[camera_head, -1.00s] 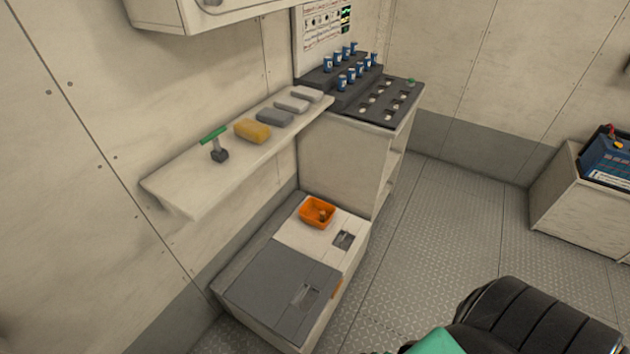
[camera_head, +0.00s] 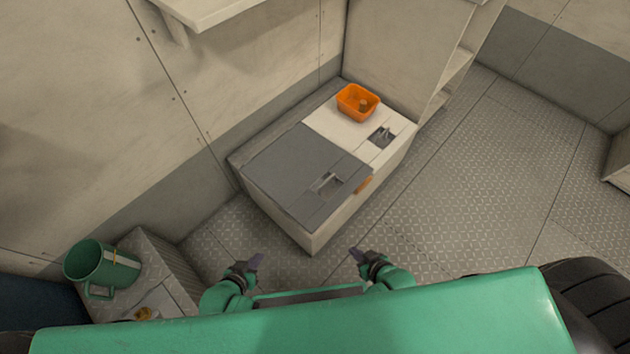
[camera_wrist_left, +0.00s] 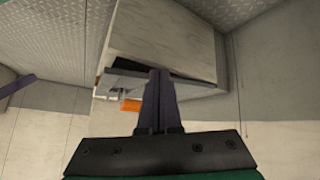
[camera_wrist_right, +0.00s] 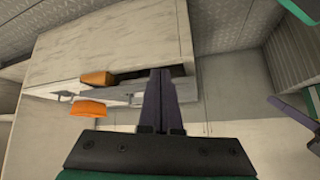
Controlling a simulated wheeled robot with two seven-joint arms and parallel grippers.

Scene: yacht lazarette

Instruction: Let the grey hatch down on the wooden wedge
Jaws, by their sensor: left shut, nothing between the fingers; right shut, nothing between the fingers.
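The grey hatch (camera_head: 295,160) with a recessed latch covers the near-left part of the low white locker (camera_head: 335,222). The wrist views are upside down; the right one shows a dark gap between the hatch (camera_wrist_right: 130,94) and the locker front, so the hatch stands slightly raised. The orange-brown wooden wedge (camera_head: 363,185) sticks out at the rim near the hatch's right front corner; it also shows in the right wrist view (camera_wrist_right: 97,78). I cannot tell whether the hatch touches it. My left gripper (camera_head: 260,259) and right gripper (camera_head: 354,252) are shut and empty, in front of the locker, apart from it.
A white lid (camera_head: 340,125) with an orange bin (camera_head: 357,103) on it lies beside the hatch. A green mug (camera_head: 101,264) stands on a step at the lower left. A shelf (camera_head: 208,10) overhangs at upper left. Patterned floor (camera_head: 490,190) is clear on the right.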

